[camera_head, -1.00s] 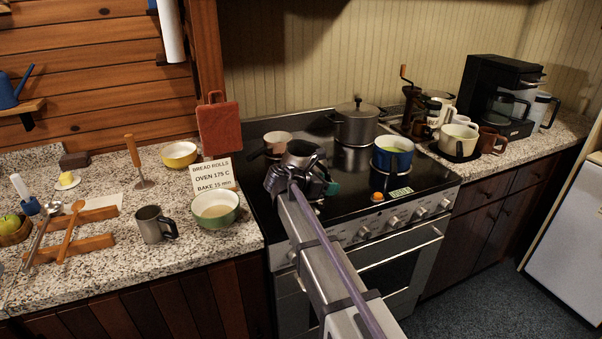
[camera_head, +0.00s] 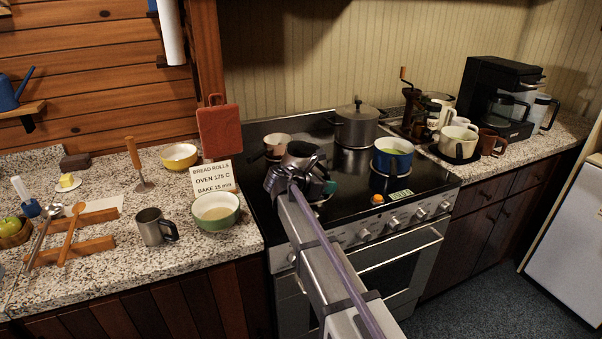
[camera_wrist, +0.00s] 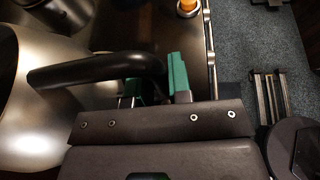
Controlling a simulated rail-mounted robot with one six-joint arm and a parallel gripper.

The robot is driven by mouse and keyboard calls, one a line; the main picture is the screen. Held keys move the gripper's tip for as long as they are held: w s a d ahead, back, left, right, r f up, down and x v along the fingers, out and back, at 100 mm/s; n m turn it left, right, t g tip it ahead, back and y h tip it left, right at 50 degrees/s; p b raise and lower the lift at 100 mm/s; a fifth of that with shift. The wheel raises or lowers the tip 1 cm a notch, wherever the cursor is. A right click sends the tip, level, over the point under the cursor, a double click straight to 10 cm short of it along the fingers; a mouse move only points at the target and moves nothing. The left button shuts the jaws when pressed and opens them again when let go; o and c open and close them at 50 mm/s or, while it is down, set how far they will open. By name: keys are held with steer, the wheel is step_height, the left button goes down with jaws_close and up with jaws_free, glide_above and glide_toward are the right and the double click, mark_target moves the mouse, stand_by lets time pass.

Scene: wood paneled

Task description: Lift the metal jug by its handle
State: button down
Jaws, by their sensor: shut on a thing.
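The metal jug (camera_head: 302,149) is over the left front part of the stove, partly hidden behind my wrist in the head view. In the wrist view its shiny body (camera_wrist: 32,125) fills the left side, and its black handle (camera_wrist: 95,69) reaches right to my fingers. My gripper (camera_wrist: 155,88), with green fingertips, is shut on the handle. In the head view my gripper (camera_head: 318,188) is mostly hidden by my own arm. I cannot tell whether the jug's base touches the cooktop.
A metal mug (camera_head: 150,226) and a green bowl (camera_head: 216,212) stand on the left counter.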

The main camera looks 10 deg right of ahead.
mark_target(327, 172)
step_height(327, 172, up, 5)
steer(key=p, duration=0.4)
steer(key=shift+f, duration=0.25)
steer(key=s+d+r+p, duration=0.1)
steer(key=s+r, duration=0.1)
steer(key=s, duration=0.3)
steer(key=shift+s+d+p, duration=0.35)
steer(key=shift+s, duration=0.05)
